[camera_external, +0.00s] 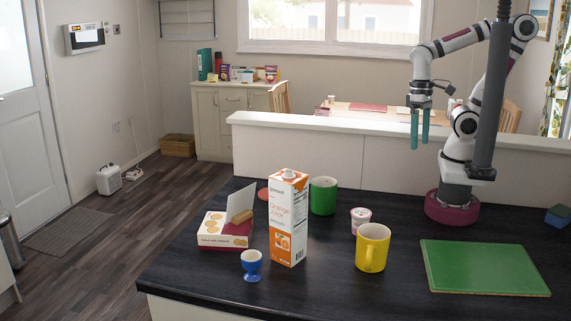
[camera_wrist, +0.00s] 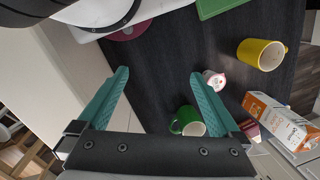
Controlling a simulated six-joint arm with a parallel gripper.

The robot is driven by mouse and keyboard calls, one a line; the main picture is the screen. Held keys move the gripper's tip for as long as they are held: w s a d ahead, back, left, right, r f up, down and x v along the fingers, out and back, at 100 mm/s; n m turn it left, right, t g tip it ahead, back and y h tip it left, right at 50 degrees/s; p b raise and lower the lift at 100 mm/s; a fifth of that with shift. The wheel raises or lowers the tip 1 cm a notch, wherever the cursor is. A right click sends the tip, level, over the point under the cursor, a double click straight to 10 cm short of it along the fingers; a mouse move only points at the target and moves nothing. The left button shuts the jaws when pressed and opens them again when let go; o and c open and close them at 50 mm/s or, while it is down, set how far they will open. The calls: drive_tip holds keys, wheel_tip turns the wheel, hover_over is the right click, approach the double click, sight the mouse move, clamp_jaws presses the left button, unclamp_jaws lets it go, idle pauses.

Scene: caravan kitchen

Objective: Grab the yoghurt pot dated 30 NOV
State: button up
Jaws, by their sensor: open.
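A small white and pink yoghurt pot (camera_external: 361,219) stands upright on the dark worktop, between the green mug and the yellow mug. It also shows in the wrist view (camera_wrist: 214,79), just right of the right fingertip. The date on it is too small to read. No other yoghurt pot is clearly visible. My gripper (camera_external: 420,142) is open and empty, held high above the back of the worktop, well apart from the pot. Its two teal fingers point down, spread wide in the wrist view (camera_wrist: 159,75).
The yellow mug (camera_external: 373,248) and green mug (camera_external: 323,196) stand close to the pot. An orange and white carton (camera_external: 288,220), a biscuit box (camera_external: 226,230) and a blue egg cup (camera_external: 251,266) are left. A green board (camera_external: 484,267) lies right. A low partition (camera_external: 330,140) runs behind.

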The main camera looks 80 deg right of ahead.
wheel_tip(320, 180, down, 3)
drive_tip(key=w+n+g+h, duration=0.2)
drive_tip(key=n+h, duration=0.3)
drive_tip(key=n, duration=0.3)
drive_tip(key=n+t+h, duration=0.3)
drive_tip(key=n+t, duration=1.1)
drive_tip(key=n, duration=1.3)
approach(353, 215)
drive_tip(key=s, duration=0.3)
drive_tip(key=s+d, duration=0.1)
drive_tip(key=shift+s+f, duration=0.25)
drive_tip(key=shift+s, duration=0.15)
drive_tip(key=shift+t+y, duration=0.3)
drive_tip(key=x, duration=1.5)
drive_tip(key=shift+w+d+r, duration=0.2)
drive_tip(key=shift+w+r, duration=0.1)
drive_tip(key=c, duration=1.5)
